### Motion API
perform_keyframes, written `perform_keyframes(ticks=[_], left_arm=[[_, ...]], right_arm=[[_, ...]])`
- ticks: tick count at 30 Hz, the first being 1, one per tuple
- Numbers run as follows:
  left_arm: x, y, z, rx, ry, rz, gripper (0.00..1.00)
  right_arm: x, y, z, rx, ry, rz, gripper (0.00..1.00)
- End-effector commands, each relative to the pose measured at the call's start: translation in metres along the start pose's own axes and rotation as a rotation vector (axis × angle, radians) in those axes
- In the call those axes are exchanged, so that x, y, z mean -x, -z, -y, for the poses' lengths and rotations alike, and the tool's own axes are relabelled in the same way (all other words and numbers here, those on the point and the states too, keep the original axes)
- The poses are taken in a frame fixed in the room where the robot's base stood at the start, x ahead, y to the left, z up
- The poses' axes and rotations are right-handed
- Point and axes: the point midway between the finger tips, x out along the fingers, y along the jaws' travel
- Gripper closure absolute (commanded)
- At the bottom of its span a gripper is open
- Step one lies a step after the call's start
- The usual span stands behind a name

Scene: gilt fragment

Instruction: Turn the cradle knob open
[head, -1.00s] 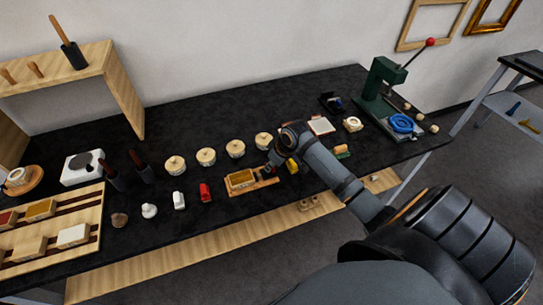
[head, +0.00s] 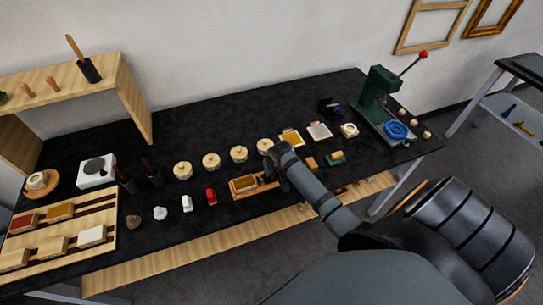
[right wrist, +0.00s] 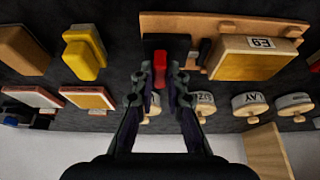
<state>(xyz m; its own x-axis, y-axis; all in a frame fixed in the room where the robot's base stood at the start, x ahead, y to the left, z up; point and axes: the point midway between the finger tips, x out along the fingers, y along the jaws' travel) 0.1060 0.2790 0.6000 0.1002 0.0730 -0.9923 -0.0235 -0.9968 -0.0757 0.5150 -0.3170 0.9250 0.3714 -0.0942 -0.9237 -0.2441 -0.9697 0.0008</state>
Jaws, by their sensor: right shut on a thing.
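The cradle is a wooden base (head: 252,194) with an amber-topped block on it, near the front of the black bench. In the right wrist view its wooden strip (right wrist: 180,22) bears a block labelled E9 (right wrist: 245,58) and a dark mount with a red knob (right wrist: 158,65). My right gripper (right wrist: 160,82) is shut on the red knob. How far the knob is turned I cannot tell. My left gripper is not in view.
Round lidded pots (head: 211,160) stand in a row behind the cradle. A red item (head: 211,197) and a white item (head: 187,203) stand to its left. A yellow block (right wrist: 84,52) and framed tiles lie nearby. A green press (head: 378,100) stands at the back right.

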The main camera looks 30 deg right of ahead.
Motion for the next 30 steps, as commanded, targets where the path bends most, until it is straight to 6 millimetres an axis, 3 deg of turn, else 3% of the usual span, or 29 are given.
perform_keyframes(ticks=[11, 12, 17, 26, 30], left_arm=[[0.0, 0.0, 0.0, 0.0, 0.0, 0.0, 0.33], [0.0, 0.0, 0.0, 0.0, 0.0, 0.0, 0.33], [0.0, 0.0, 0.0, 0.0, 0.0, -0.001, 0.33], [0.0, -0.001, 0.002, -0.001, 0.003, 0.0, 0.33], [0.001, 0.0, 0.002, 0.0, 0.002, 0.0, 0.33]], right_arm=[[-0.001, -0.001, 0.0, -0.006, -0.001, 0.003, 1.0], [-0.001, -0.001, 0.0, -0.006, -0.001, 0.003, 0.84], [-0.001, -0.001, 0.0, -0.005, -0.001, 0.002, 0.64], [0.001, 0.0, 0.0, -0.004, -0.001, 0.0, 0.64], [0.019, 0.0, 0.0, -0.004, -0.002, -0.001, 0.64]])
